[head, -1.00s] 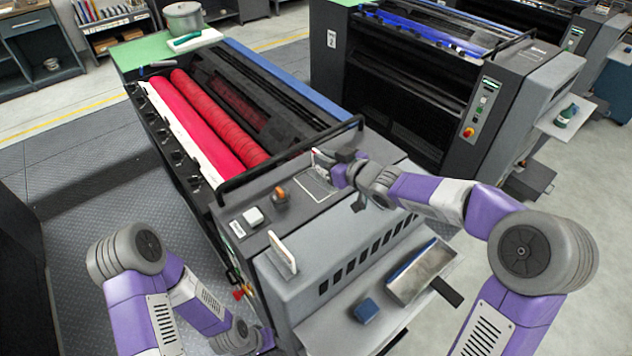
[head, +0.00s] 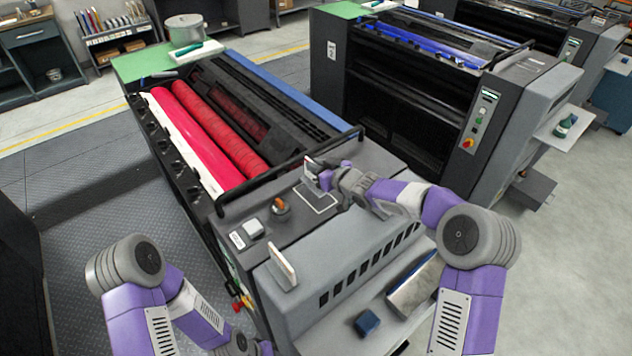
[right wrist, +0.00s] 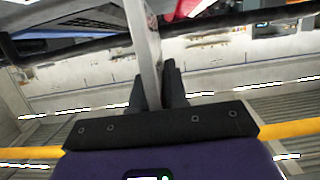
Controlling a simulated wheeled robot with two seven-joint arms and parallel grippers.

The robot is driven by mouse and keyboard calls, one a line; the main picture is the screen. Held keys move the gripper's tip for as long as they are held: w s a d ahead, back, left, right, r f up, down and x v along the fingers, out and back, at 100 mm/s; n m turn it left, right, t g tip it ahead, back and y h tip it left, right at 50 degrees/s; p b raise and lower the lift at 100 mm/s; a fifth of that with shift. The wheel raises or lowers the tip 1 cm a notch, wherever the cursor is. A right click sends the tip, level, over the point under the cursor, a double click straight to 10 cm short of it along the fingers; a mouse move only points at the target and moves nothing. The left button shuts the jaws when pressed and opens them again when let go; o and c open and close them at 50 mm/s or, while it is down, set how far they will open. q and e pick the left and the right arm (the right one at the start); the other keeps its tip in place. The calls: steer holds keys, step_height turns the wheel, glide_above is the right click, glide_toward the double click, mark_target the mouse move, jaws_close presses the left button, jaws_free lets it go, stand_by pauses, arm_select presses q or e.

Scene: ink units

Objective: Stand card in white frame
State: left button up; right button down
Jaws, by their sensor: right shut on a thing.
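The card (head: 310,173) is a thin pale plate, held on edge and roughly upright. My right gripper (head: 320,180) is shut on it, above the far edge of the white frame. The white frame (head: 325,209) is a thin white outline on the flat dark top of the near press. I cannot tell whether the card's lower edge touches the surface. In the right wrist view, the card (right wrist: 142,42) stands between the two dark fingers (right wrist: 158,88). My left arm is at the lower left of the head view; its gripper is out of sight.
A small white block (head: 253,229) and an orange-topped knob (head: 280,207) sit left of the frame. A pale upright plate (head: 283,266) stands nearer. A black rail (head: 285,168) runs behind. A metal tray (head: 414,288) and a blue block (head: 367,322) lie on the front shelf.

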mark_target(306, 170)
steer(key=shift+f+b, duration=0.35)
steer(key=shift+f, duration=1.6)
steer(key=shift+s, duration=0.1)
steer(key=c, duration=1.6)
jaws_free()
steer(key=shift+f, duration=0.2)
steer(key=o, duration=0.5)
steer(key=shift+c, duration=0.2)
steer(key=shift+r, duration=0.1)
steer(key=shift+d+r, duration=0.15)
steer(key=shift+r, duration=0.1)
steer(key=v, duration=1.1)
steer(key=shift+s, duration=0.35)
